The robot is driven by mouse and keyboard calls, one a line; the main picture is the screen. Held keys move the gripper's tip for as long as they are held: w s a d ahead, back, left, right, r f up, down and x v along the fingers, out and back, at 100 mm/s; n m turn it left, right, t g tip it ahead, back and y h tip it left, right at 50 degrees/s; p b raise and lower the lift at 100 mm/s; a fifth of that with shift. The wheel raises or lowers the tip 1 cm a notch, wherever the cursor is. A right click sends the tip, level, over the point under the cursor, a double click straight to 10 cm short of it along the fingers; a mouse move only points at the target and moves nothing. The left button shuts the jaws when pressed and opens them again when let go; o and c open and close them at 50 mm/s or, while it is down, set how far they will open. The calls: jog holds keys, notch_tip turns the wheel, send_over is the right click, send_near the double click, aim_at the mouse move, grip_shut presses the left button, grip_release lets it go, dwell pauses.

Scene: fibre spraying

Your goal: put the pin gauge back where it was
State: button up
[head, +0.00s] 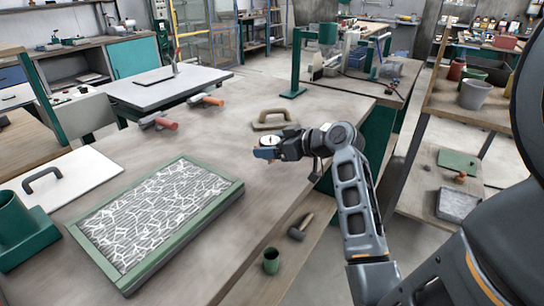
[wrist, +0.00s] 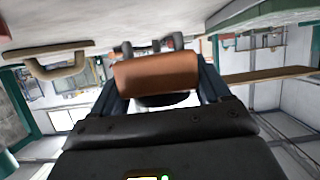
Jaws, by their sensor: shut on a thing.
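My gripper (head: 268,152) is shut on a brown, rounded block-like handle, which I take to be the pin gauge (wrist: 155,75). In the wrist view it lies crosswise between the two dark fingers (wrist: 160,88), with a dark rounded part below it. In the head view the gripper is above the right part of the big worktable (head: 225,125), and the held thing is mostly hidden by the gripper. Whether pins stick out of it cannot be told. A green-framed mould (head: 236,196) filled with white fibres lies on the table, left of and nearer than the gripper.
A wooden float (head: 270,126) lies just behind the gripper. Two rollers, red-handled (head: 160,122) and orange-handled (head: 207,100), lie at the back. A white board (head: 85,178) with a handle lies left. A hammer-like tool (head: 300,227) and green cup (head: 271,262) stand near the right side.

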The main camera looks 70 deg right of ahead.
aim_at(272, 170)
jog(key=shift+f, duration=1.8)
jog(key=shift+f, duration=0.1)
jog(key=o, duration=1.3)
jog(key=shift+s, duration=0.2)
jog(key=b+v, duration=0.1)
jog(key=v, duration=1.1)
jog(key=shift+w, duration=0.1)
